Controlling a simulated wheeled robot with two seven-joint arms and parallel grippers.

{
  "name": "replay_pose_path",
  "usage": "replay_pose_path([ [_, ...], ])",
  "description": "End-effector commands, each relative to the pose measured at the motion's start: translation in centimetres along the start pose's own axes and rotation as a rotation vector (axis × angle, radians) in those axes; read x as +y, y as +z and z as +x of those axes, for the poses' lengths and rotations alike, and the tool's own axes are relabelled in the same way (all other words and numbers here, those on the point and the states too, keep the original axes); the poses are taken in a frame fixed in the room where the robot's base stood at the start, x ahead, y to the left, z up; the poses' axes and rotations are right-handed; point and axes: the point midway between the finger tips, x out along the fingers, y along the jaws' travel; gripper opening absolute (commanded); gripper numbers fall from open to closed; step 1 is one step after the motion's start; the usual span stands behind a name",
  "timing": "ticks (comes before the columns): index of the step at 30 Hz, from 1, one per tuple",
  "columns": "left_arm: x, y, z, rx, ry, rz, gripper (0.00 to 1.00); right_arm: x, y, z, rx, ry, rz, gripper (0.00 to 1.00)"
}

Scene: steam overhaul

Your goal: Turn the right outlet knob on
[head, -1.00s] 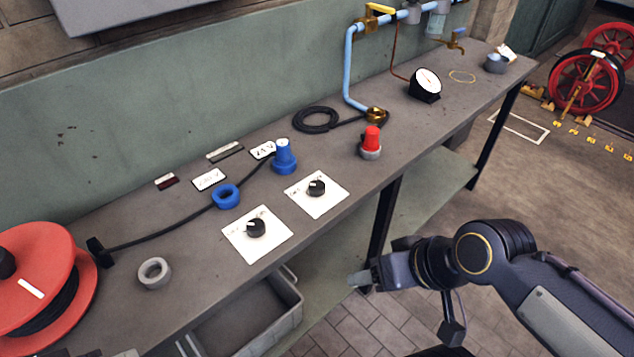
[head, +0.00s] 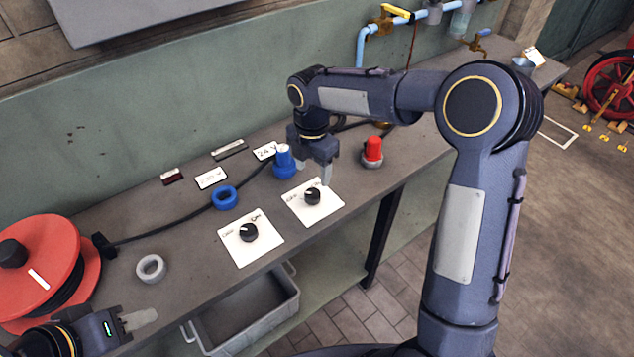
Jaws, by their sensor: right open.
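The right outlet knob (head: 312,196) is a black dial on a white plate (head: 327,207) with small lettering at its upper edge. The left outlet knob (head: 248,232) is a similar black dial on its own white plate (head: 262,248). My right gripper (head: 315,176) points down just behind and above the right knob, apart from it as far as I can see. It is open and empty, and one fingertip overlaps the plate's far edge. My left gripper (head: 138,319) is low at the left, near the bench's front edge; its jaw opening is unclear.
A blue plug (head: 285,165) stands left of my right gripper and a red plug (head: 373,150) right of it. A blue ring (head: 224,198), a grey ring (head: 151,268) and a red cable reel (head: 40,265) lie further left. A grey crate (head: 250,310) sits below the bench.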

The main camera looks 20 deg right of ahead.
Motion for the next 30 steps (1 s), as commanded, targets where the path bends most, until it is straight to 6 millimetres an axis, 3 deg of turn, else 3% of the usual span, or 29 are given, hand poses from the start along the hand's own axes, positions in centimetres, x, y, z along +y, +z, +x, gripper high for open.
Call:
replay_pose_path([
  [15, 0.3, -0.3, -0.6, 0.0, 0.0, 0.0, 0.36, 0.0, 0.0, 7.0, 0.001, -0.003, -0.004, 0.59],
  [26, 0.3, -0.3, -0.6, 0.0, 0.0, 0.0, 0.36, 0.0, 0.0, 7.7, 0.001, 0.0, -0.002, 0.59],
  [30, 0.3, -0.3, -0.6, 0.0, 0.0, 0.0, 0.36, 0.0, 0.0, 7.7, 0.001, 0.0, -0.002, 0.42],
])
